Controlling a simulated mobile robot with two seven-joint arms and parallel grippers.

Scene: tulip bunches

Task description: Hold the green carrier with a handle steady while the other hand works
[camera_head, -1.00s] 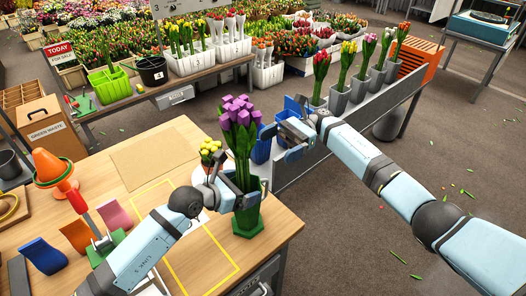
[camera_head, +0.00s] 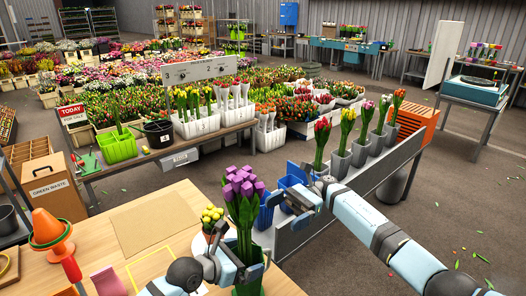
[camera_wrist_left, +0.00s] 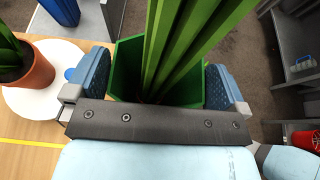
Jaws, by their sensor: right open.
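A bright green carrier (camera_head: 118,147) stands on the back-left bench, holding a few green stems; both grippers are far from it. My left gripper (camera_head: 246,266) is at a dark green vase, whose rim shows in the left wrist view (camera_wrist_left: 127,66). The fingers sit on opposite sides of the vase and appear closed on it. Purple tulips (camera_head: 242,190) stand upright in the vase, and their stems fill much of the left wrist view. My right gripper (camera_head: 284,198) is open and empty, beside blue bins (camera_head: 263,217) and right of the tulips.
A potted yellow plant (camera_head: 212,216) stands just left of the vase on the wooden table (camera_head: 115,270). An orange cone (camera_head: 48,228) is at the left. Grey vases with tulips (camera_head: 340,163) line a rack at right. A brown board (camera_head: 155,222) lies bare.

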